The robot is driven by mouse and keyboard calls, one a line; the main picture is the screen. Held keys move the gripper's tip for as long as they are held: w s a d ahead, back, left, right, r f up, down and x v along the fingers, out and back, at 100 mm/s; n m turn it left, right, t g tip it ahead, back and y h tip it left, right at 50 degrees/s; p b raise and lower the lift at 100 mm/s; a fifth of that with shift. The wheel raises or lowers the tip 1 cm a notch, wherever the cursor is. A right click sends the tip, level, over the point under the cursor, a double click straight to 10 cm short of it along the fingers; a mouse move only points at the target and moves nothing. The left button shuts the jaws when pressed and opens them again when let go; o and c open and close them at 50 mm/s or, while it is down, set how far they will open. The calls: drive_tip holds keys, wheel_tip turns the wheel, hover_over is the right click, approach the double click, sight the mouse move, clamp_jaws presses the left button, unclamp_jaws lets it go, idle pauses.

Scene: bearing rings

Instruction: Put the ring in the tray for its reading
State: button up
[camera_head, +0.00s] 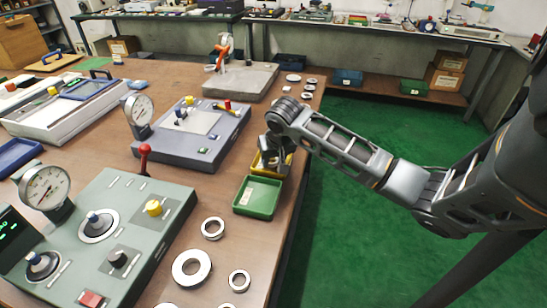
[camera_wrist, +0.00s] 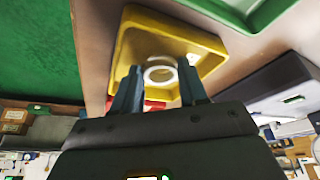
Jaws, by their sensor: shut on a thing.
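My gripper (camera_head: 270,152) is over the yellow tray (camera_head: 256,166) near the right edge of the bench. In the wrist view its two fingers (camera_wrist: 159,78) stand apart, shut on a pale metal ring (camera_wrist: 149,75) between the tips. The ring shows against the inside of the yellow tray (camera_wrist: 130,50); I cannot tell if it touches the floor. The ring is hidden by my gripper in the head view. A green tray (camera_head: 258,196) sits just in front of the yellow one. A red thing (camera_wrist: 154,104) shows between the fingers, partly hidden.
Several loose rings lie at the front, including one ring (camera_head: 191,268), and more lie at the back right (camera_head: 293,78). A grey-green device (camera_head: 120,215) with a dial gauge (camera_head: 45,187) and a blue-grey device (camera_head: 190,130) stand left of the trays. Green floor lies right.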

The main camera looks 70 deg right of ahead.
drive_tip(key=shift+f, duration=0.2)
drive_tip(key=o, duration=1.1)
drive_tip(key=shift+o, duration=0.2)
drive_tip(key=b+v, duration=0.1)
drive_tip(key=v, duration=1.1)
drive_tip(key=shift+r, duration=0.1)
